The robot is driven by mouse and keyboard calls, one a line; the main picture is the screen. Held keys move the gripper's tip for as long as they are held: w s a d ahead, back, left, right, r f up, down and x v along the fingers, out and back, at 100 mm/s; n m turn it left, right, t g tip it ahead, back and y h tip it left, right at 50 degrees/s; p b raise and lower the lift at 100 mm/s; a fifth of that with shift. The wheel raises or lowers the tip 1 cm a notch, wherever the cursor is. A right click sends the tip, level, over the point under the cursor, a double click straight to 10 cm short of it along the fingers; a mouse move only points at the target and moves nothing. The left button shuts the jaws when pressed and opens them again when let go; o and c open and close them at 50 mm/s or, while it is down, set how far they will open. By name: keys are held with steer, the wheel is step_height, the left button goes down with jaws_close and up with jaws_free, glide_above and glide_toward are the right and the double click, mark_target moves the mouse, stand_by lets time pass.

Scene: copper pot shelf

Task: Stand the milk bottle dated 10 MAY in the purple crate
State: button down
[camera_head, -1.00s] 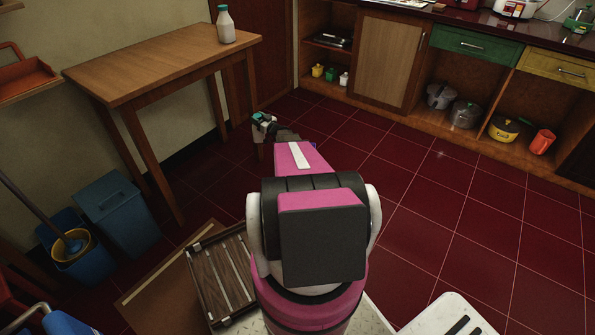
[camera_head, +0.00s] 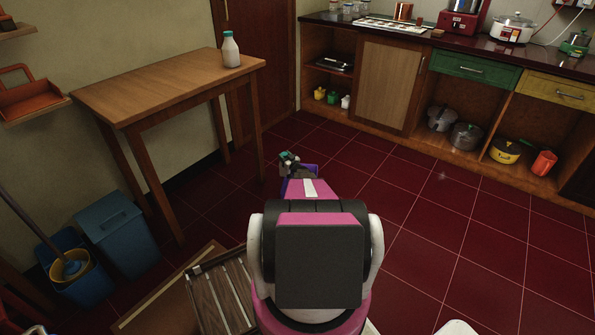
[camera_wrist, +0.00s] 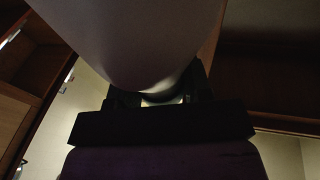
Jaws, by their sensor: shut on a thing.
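My gripper (camera_head: 289,160) is ahead of me above the red floor, small and partly hidden behind my arm. In the wrist view my gripper (camera_wrist: 160,98) is shut on a large pale, rounded bottle (camera_wrist: 140,40), which fills the upper middle. No date on the held bottle can be read. Another milk bottle (camera_head: 231,50), white with a teal cap, stands upright on the wooden table; its date is too small to read. I cannot make out a purple crate in either view.
The wooden table (camera_head: 150,88) stands at left, with blue bins (camera_head: 116,234) below it. A slatted wooden crate (camera_head: 222,298) lies near my base. The counter (camera_head: 450,55) with open shelves of pots runs along the back right. The red floor between is clear.

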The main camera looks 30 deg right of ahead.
steer(key=d+f, duration=0.9)
steer(key=shift+w+f, duration=0.2)
steer(key=shift+w, duration=0.2)
steer(key=shift+f, duration=0.65)
